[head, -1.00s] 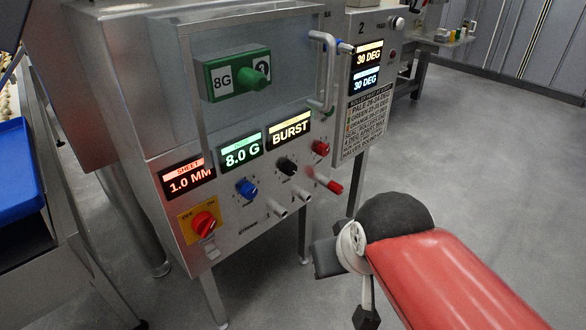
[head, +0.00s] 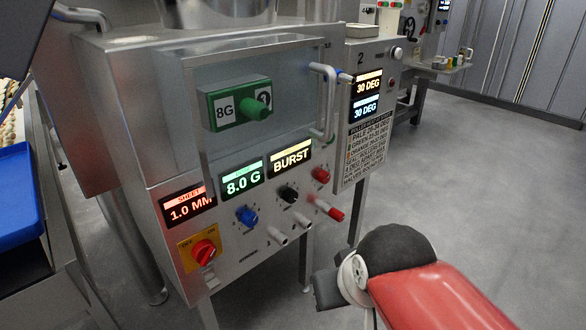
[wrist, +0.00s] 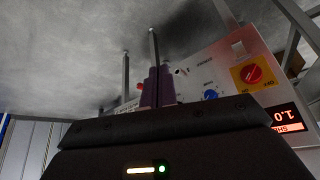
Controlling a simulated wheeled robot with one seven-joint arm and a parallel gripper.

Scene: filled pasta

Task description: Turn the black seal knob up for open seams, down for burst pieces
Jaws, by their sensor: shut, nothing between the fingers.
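The black seal knob (head: 288,193) is on the machine's front panel, below a lit display reading BURST (head: 291,156). A blue knob (head: 246,215) is to its left and a red knob (head: 321,175) to its right. In the wrist view, my gripper (wrist: 157,86) has its purple fingers together and empty, pointing toward the panel's lower edge. The blue knob also shows in the wrist view (wrist: 210,95). The black knob cannot be made out clearly there. In the head view my arm is at the lower right, apart from the knobs, and the fingers do not show.
Metal pegs (head: 277,235) and a red-tipped lever (head: 328,210) stick out below the knobs. A red rotary switch (head: 204,250) is at the panel's lower left. Displays read 1.0 MM, 8.0 G and 30 DEG. A blue tray (head: 18,205) is at left; open floor (head: 480,190) at right.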

